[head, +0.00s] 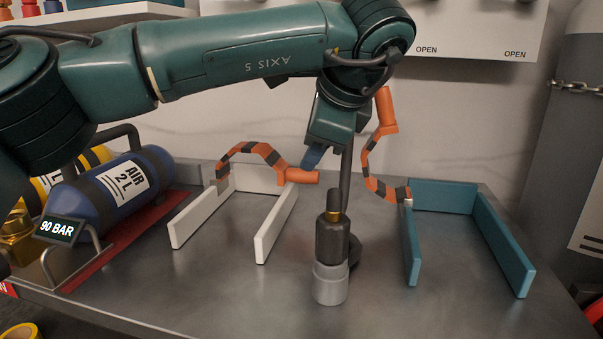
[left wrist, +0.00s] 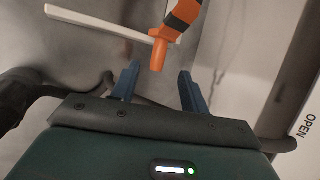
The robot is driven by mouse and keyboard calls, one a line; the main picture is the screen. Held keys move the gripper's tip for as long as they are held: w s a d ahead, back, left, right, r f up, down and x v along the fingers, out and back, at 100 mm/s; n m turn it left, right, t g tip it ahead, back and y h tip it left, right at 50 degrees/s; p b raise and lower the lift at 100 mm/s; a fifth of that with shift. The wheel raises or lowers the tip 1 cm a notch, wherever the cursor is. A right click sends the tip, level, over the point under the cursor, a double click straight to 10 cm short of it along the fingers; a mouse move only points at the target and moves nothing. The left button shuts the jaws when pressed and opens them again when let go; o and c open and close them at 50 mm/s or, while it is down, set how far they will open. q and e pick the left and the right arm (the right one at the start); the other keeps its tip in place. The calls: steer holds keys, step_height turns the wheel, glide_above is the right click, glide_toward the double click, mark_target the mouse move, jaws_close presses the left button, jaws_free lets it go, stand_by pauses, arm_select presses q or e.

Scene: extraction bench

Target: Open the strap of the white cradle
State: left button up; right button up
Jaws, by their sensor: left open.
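The white cradle (head: 186,219) stands left of centre on the bench in the head view; one of its walls (left wrist: 95,22) shows in the left wrist view. Its orange and black strap (head: 252,149) arches across from the left wall to the right wall. The strap ends in an orange handle (head: 302,177), which also shows in the left wrist view (left wrist: 160,52). My left gripper (head: 313,159) is open just above this handle. In the left wrist view the handle's end points between the blue fingertips (left wrist: 159,72). I cannot tell whether they touch it. My right gripper is out of view.
An empty teal cradle (head: 497,240) stands at the right, its strap (head: 371,172) standing up. A dark and grey cylinder (head: 331,285) stands upright between the cradles. A blue air bottle (head: 112,194) lies in a rack at the left. The front bench is mostly clear.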

mark_target(299, 172)
arm_select(q)
steer(key=b+x, duration=0.1)
steer(key=x, duration=0.7)
steer(key=shift+w+f, duration=0.1)
steer(key=shift+c, duration=0.2)
jaws_close()
